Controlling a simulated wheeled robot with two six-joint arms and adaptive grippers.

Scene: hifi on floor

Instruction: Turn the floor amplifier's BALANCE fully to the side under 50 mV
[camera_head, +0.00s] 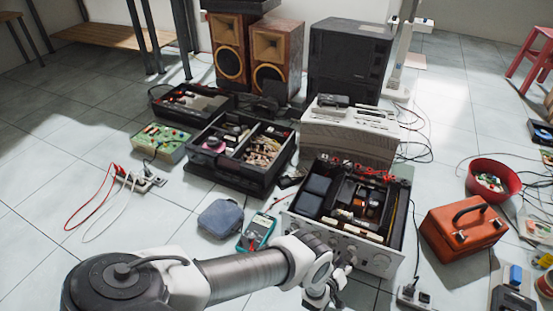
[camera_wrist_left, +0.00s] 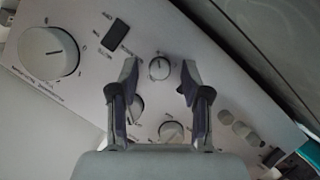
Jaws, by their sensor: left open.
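The open-topped floor amplifier (camera_head: 345,205) sits on the tiles, its silver front panel facing me. My left gripper (camera_head: 338,288) is at that front panel, partly hidden by its own arm. In the left wrist view my left gripper (camera_wrist_left: 158,84) is open, with its fingertips on either side of a small round knob (camera_wrist_left: 159,68). I cannot tell if they touch it. The label by this knob is too small to read. A large knob (camera_wrist_left: 48,53) is at the left of the panel. A teal multimeter (camera_head: 257,231) lies beside the amplifier; its reading is not legible. My right gripper is not in view.
Two more knobs, one (camera_wrist_left: 171,132) clear and one partly behind a finger, sit below the small knob. An orange toolbox (camera_head: 463,232) stands right of the amplifier. A blue-grey case (camera_head: 220,218) and a black tray (camera_head: 229,176) are left. Cables lie around.

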